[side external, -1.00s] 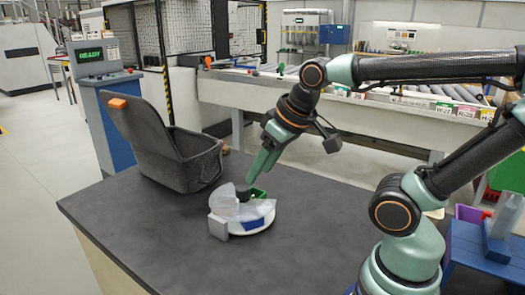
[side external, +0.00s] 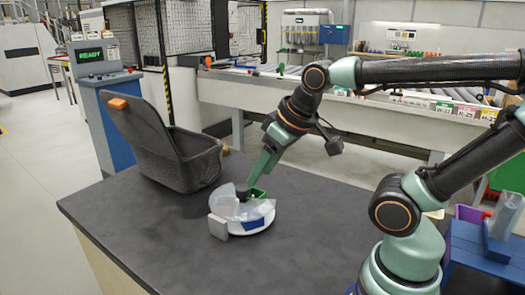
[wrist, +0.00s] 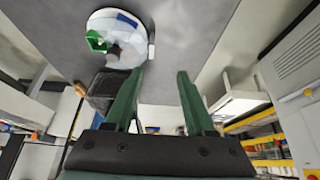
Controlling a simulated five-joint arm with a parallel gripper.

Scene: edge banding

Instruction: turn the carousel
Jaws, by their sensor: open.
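The carousel (side external: 262,221) is a low, round white tray with clear upright walls, a green part and a blue panel, standing on the dark table. It also shows in the wrist view (wrist: 123,58), at the top left. A pale block (side external: 218,228) is at its front left edge. My gripper (side external: 250,188) reaches down over the carousel's back side, by the clear walls and the green part (side external: 258,193). In the wrist view my two green fingers (wrist: 159,76) are apart, with nothing seen held between them. I cannot tell whether a fingertip touches the carousel.
A dark grey open bin (side external: 190,168) with an orange-tipped tall back stands behind and left of the carousel. A blue stand (side external: 470,245) with a clear container is at the right, beside my base. The table (side external: 200,265) is clear in front of the carousel.

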